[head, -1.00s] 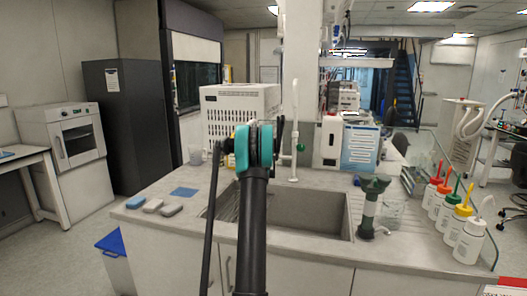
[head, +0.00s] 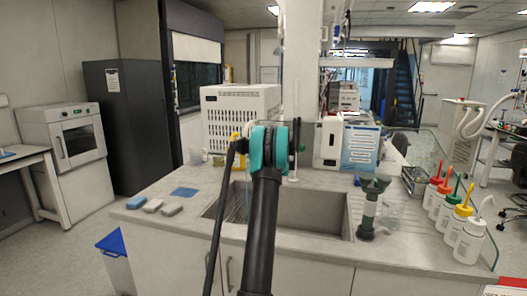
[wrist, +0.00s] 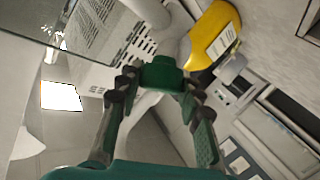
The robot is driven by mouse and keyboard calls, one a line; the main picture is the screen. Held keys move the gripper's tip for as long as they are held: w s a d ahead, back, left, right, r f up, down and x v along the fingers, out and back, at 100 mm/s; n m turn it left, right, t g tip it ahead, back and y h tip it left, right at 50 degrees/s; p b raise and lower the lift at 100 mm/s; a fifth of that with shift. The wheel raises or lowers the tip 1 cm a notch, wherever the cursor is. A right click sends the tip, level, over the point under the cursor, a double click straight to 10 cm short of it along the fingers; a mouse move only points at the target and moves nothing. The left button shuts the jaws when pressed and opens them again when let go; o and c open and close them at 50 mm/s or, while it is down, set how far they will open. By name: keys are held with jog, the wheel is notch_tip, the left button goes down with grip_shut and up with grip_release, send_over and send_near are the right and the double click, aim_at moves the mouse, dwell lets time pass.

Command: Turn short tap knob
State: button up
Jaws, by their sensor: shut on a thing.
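In the wrist view, the green tap knob (wrist: 162,74) sits between the two fingertips of my gripper (wrist: 157,90). The fingers close on it from both sides, and pale tap parts lie behind it. In the head view, my teal wrist stands in front of the tap and hides the knob and fingertips. The tap is over the back edge of the grey sink (head: 310,212). A faint pale streak shows over the sink's left part; I cannot tell whether it is water.
A yellow object (wrist: 215,35) with a white label is close to the knob. A white cabinet (head: 225,108) stands behind. A dark green stand (head: 370,205) is right of the sink, and several wash bottles (head: 470,240) line the right. Sponges (head: 153,206) lie at the left.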

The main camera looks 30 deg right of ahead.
jog(key=shift+n+y, duration=0.5)
jog(key=shift+n, duration=0.1)
jog(key=o, duration=0.9)
jog(key=v, duration=1.2)
